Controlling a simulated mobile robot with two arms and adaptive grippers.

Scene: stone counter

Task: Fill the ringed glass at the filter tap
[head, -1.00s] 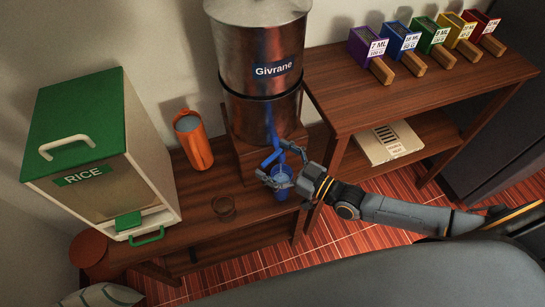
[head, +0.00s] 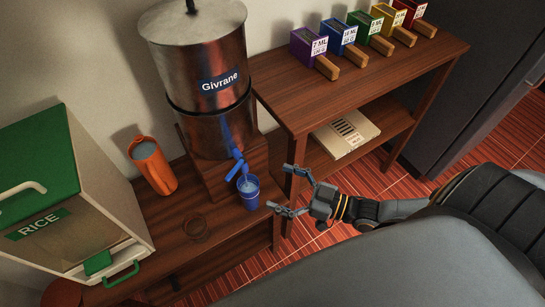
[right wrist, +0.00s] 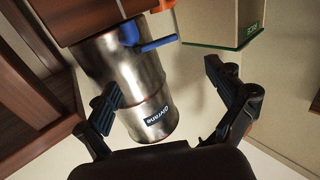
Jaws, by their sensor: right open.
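A blue glass (head: 249,193) stands upright on the low wooden shelf, just below and beside the blue tap (head: 236,166) of the steel Givrane filter (head: 207,124). Its open top shows a lighter blue inside; I cannot tell the water level. In the right wrist view the open fingers (right wrist: 162,84) frame the upside-down filter (right wrist: 130,85) and blue tap (right wrist: 143,38). My left gripper is out of view.
An orange container (head: 152,166) and the rice dispenser (head: 75,200) stand left of the filter. A taller wooden table (head: 365,75) with several coloured boxes stands to the right, a flat box (head: 345,133) on its lower shelf. Red floor shows around my right gripper.

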